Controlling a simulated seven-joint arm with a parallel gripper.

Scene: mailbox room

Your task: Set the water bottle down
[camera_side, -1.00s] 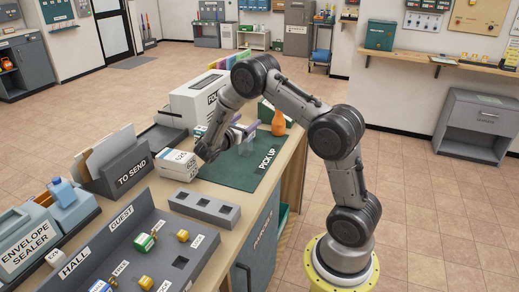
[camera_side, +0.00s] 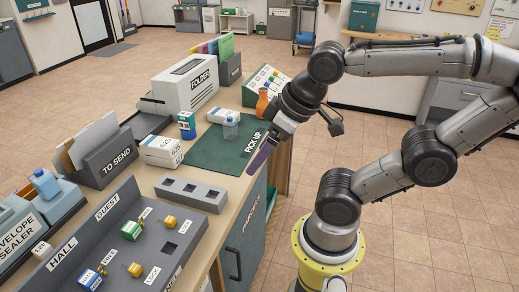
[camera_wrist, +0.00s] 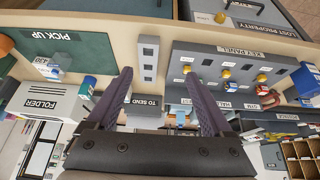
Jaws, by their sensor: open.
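My gripper (camera_side: 262,157) is to the right of the bottle, near the mat's right front edge and clear of the bottle. Its purple fingers point down and left in the side view. In the wrist view, my gripper (camera_wrist: 159,73) shows its two fingers wide apart with nothing held between them.
A blue and white container (camera_side: 186,125) and white boxes (camera_side: 161,152) stand left of the mat. An orange vase (camera_side: 262,102) stands behind it, close to my wrist. A grey holed block (camera_side: 190,194) lies in front. The mat's middle is clear.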

